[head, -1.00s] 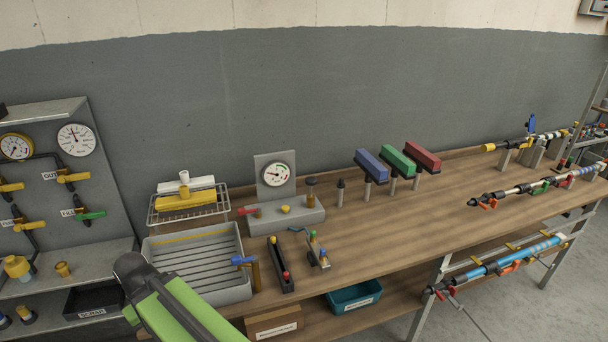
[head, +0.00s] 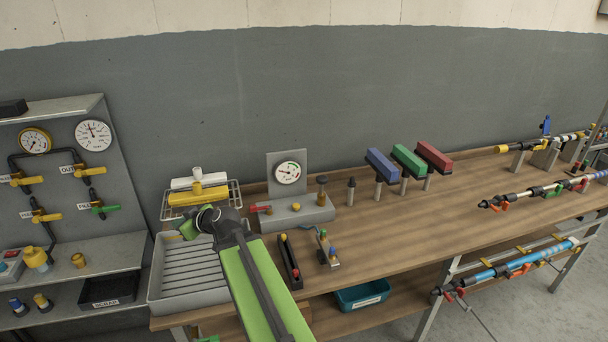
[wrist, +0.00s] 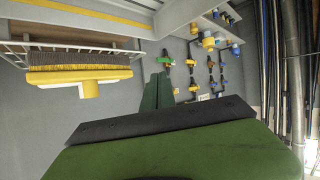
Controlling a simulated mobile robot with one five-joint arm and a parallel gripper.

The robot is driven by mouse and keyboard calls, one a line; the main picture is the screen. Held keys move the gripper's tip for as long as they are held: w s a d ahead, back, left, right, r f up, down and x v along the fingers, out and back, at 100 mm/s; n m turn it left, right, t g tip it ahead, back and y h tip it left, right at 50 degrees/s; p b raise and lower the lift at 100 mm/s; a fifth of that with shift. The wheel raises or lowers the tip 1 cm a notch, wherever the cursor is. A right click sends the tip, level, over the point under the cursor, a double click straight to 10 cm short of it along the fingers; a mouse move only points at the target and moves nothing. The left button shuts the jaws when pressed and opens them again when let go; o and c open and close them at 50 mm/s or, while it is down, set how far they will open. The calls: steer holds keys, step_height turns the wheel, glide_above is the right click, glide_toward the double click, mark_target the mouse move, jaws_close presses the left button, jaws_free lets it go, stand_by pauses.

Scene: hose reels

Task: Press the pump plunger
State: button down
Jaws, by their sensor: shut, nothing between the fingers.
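The pump is a grey block (head: 300,216) with a dial gauge (head: 288,173) on an upright plate, on the wooden bench in the head view. A dark-capped post with a brass stem (head: 322,190), which looks like the plunger, stands upright at its right end. A red lever and a yellow knob are also on the block. My gripper (head: 187,229) is over the grey tray, left of the pump and apart from it. In the wrist view its green fingers (wrist: 158,92) are together and empty. The pump is not seen there.
A ribbed grey tray (head: 158,290) lies under my arm. A wire rack (head: 238,197) with a yellow brush stands behind it. A black narrow tray (head: 290,262) and a small fitting (head: 327,250) lie before the pump. Blue, green and red blocks on posts stand right.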

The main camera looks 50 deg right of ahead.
steer(key=s+d+r+m+t+h+p, duration=0.1)
steer(key=s+d+r+m+h, duration=0.15)
steer(key=d, duration=0.75)
steer(key=s+d+r+m+t+h, duration=0.1)
steer(key=s+d+r+m+h, duration=0.2)
steer(key=d, duration=0.8)
steer(key=s+d+r+m+g+h+p, duration=0.1)
steer(key=s+d+m+h, duration=0.3)
steer(key=s+d, duration=1.7)
steer(key=shift+d+r+g+h, duration=0.4)
steer(key=shift+d+r+h, duration=0.15)
steer(key=shift+d+r, duration=0.05)
steer(key=shift+w+d, duration=0.1)
